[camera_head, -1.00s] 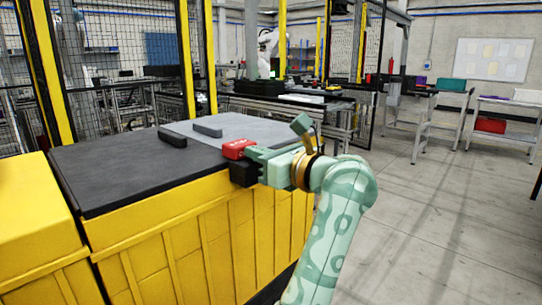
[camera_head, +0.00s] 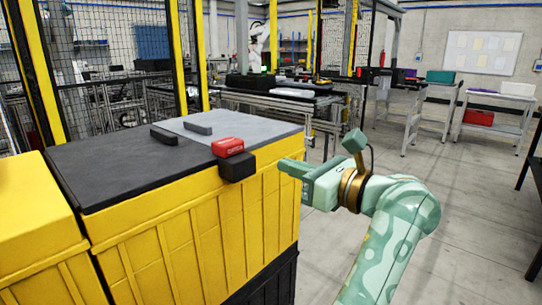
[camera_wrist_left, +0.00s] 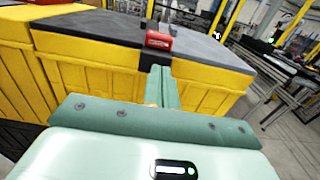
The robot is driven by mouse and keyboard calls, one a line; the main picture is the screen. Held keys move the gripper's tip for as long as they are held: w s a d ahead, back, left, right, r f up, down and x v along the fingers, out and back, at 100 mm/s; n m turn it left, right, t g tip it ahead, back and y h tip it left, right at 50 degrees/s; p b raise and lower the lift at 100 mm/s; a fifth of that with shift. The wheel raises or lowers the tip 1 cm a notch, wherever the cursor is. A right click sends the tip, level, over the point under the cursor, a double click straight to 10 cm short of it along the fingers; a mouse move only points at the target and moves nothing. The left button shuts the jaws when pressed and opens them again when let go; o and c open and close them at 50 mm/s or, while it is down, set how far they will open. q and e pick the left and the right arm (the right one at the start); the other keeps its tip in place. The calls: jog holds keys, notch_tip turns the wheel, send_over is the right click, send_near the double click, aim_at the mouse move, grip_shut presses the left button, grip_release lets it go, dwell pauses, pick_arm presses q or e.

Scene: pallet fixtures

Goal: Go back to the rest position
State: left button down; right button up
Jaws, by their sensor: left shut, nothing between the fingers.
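My left gripper (camera_head: 283,166) is shut and empty, in the air to the right of the yellow pallet box (camera_head: 190,235). My right gripper is not in view.
The box has a dark top (camera_head: 110,170) with a grey plate (camera_head: 250,125) and two dark bars, one of them at the plate's edge (camera_head: 163,136). Another yellow box (camera_head: 35,225) stands at left. Workbenches (camera_head: 497,115) stand behind.

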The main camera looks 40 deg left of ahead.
pick_arm(q)
jog(key=shift+d, duration=0.8)
